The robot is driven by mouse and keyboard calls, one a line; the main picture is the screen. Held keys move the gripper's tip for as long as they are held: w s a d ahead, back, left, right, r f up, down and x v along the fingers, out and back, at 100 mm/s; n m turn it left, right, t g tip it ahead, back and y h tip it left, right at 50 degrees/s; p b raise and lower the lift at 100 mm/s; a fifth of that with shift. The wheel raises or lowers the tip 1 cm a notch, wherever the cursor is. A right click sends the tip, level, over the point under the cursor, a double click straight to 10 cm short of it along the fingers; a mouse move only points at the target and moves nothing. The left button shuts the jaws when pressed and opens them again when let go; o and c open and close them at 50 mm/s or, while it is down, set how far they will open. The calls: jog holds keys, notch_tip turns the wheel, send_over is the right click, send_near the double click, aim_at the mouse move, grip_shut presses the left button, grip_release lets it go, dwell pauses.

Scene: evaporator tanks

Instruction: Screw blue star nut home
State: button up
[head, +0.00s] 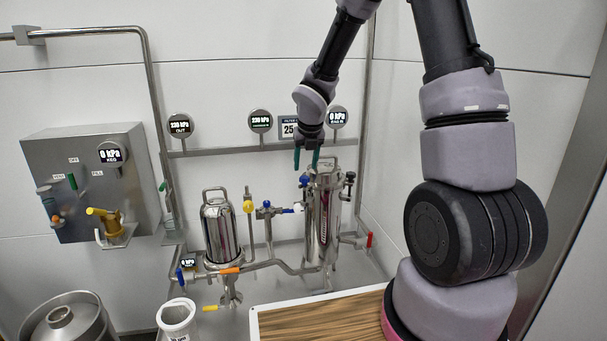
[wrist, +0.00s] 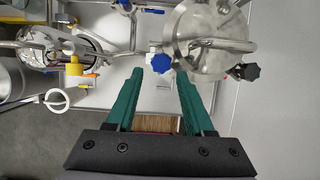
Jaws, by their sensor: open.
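The blue star nut (head: 304,181) sits at the left side of the lid of the right steel tank (head: 323,225). In the wrist view the blue star nut (wrist: 161,63) shows just beyond and between the fingertips, beside the round tank lid (wrist: 205,35). My gripper (head: 306,160) is above the nut with its green fingers pointing down. In the wrist view my gripper (wrist: 160,75) is open, with nothing between the fingers. I cannot tell the exact height gap to the nut. A black star nut (wrist: 248,71) is on the lid's right side.
A smaller steel tank (head: 220,232) stands at the left, with valves and pipes between. Gauges line the back wall rail. A grey control box (head: 85,180) hangs at the left. A white bucket (head: 177,318) and a wood-topped surface (head: 320,325) are in front.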

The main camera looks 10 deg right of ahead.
aim_at(304, 177)
jog(key=shift+x, duration=2.4)
grip_shut()
jog(key=shift+m, duration=0.3)
